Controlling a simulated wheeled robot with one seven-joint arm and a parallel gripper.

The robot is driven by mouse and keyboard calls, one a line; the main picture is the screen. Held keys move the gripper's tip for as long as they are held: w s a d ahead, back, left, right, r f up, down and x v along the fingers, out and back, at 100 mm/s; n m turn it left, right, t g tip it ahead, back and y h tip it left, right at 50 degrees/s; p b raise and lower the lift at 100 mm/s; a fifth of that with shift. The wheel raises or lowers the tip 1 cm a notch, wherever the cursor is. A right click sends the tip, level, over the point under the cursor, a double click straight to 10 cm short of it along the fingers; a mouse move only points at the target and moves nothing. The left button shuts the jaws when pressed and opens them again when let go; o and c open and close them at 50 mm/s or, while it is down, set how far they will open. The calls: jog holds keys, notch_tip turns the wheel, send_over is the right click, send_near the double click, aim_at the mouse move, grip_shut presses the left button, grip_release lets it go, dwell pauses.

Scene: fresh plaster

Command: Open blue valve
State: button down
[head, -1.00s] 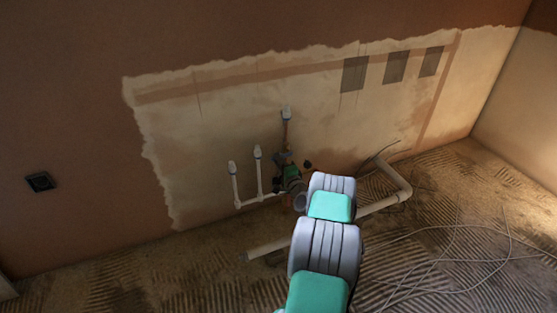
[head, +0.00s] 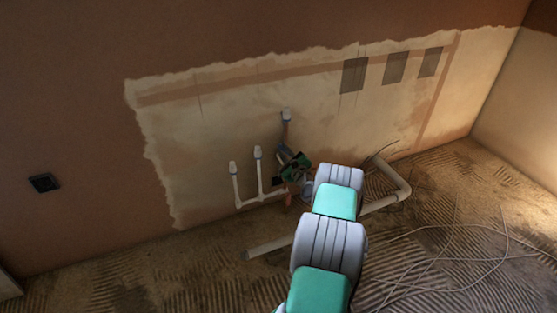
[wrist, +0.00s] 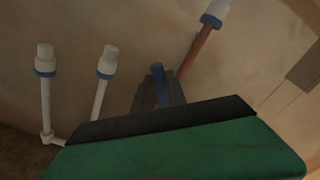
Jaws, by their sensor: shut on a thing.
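The blue valve handle (wrist: 158,72) stands up in the middle of the wrist view, a short blue bar near the wall. My gripper (wrist: 152,92) is shut on it, with grey fingers around its sides; the green gripper body covers the lower part of the view and hides the valve's base. In the head view my gripper (head: 283,153) is at the pipework low on the wall, tilted, and the valve is too small and covered there to make out.
A copper pipe with a white cap (head: 286,116) rises just behind my gripper. Two white capped pipes (head: 233,182) stand to its left. A grey drain pipe (head: 385,203) lies on the ridged floor, with loose cables (head: 430,265) at right.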

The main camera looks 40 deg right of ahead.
jog(key=d+m, duration=0.1)
jog(key=m, duration=0.3)
jog(key=s+d+r+m, duration=0.1)
jog(key=shift+d+m, duration=0.35)
jog(key=shift+m, duration=0.05)
jog(key=shift+s+d+m, duration=0.15)
jog(key=shift+d+m, duration=0.4)
jog(key=shift+m, duration=0.65)
jog(key=c, duration=1.4)
grip_release()
jog(key=shift+r, duration=0.1)
jog(key=p+v, duration=0.3)
jog(key=v, duration=0.9)
jog(key=shift+a+r, duration=0.1)
jog(key=shift+a, duration=0.05)
